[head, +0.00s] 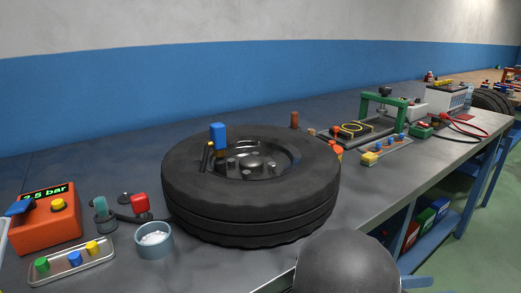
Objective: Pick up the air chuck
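No part is plainly labelled as the air chuck, and I cannot tell for sure which piece it is. A blue-topped piece (218,136) stands upright at the left of the wheel's rim, beside a thin dark stem (207,158). A red-headed piece (140,203) with dark parts lies on the bench left of the tyre. The black tyre (250,212) lies flat on the bench around its metal hub (250,163). An orange inflator box (48,232) reads 2.5 bar at the left, with a dark blue piece (20,207) on it. My gripper is not in view.
A grey cup (154,243) with white contents and a metal tray (80,258) of coloured caps stand in front of the red-headed piece. A green press frame (384,101) and small parts stand at the right. The bench behind the tyre is mostly clear.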

